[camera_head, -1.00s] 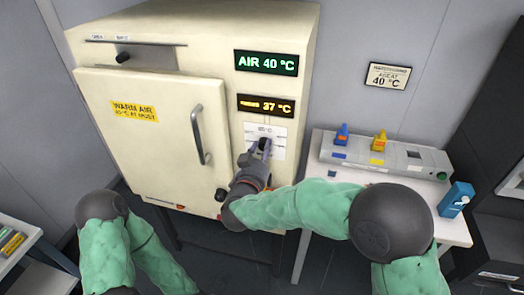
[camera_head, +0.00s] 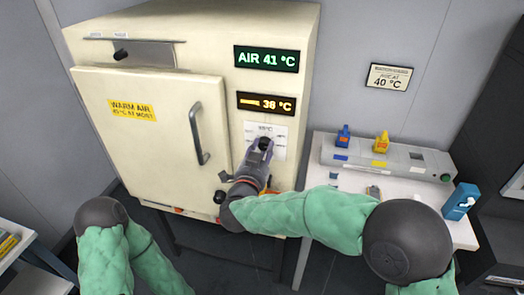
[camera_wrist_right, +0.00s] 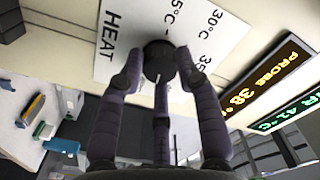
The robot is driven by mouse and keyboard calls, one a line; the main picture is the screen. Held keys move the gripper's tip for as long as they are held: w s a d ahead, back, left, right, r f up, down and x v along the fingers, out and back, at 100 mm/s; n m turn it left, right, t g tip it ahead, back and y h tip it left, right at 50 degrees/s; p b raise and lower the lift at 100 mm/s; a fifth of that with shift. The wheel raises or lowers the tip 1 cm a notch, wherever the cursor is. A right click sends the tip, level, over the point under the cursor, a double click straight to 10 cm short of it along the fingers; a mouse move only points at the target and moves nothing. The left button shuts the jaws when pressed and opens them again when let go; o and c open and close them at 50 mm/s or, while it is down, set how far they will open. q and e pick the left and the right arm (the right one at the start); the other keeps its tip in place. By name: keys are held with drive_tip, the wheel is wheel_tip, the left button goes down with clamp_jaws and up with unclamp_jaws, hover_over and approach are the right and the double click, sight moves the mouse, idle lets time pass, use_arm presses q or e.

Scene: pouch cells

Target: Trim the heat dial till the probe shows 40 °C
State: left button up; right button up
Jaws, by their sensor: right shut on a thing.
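The heat dial is a dark round knob (camera_wrist_right: 158,62) on a white plate marked HEAT (camera_wrist_right: 112,40) with temperature marks, on the front of the cream oven (camera_head: 150,140). My right gripper (camera_head: 264,146) is shut on the dial, its fingers around the knob in the right wrist view (camera_wrist_right: 160,72). The amber probe display (camera_head: 266,104) reads 38 °C; it also shows in the right wrist view (camera_wrist_right: 258,82). The green air display (camera_head: 267,59) reads AIR 41 °C. My left arm comes in at the lower left, but its gripper is out of view.
The oven door has a long handle (camera_head: 201,136) and a yellow WARM AIR label (camera_head: 133,111). A white side table (camera_head: 455,226) at right bears a grey fixture (camera_head: 385,158) with blue and yellow pieces and a blue box (camera_head: 460,202). A wall sign (camera_head: 390,77) reads 40 °C.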

drive_tip(key=shift+r, duration=0.15)
drive_tip(key=o, duration=1.1)
drive_tip(key=shift+o, duration=0.2)
drive_tip(key=shift+s+a, duration=0.2)
drive_tip(key=shift+s, duration=0.2)
drive_tip(key=v, duration=1.1)
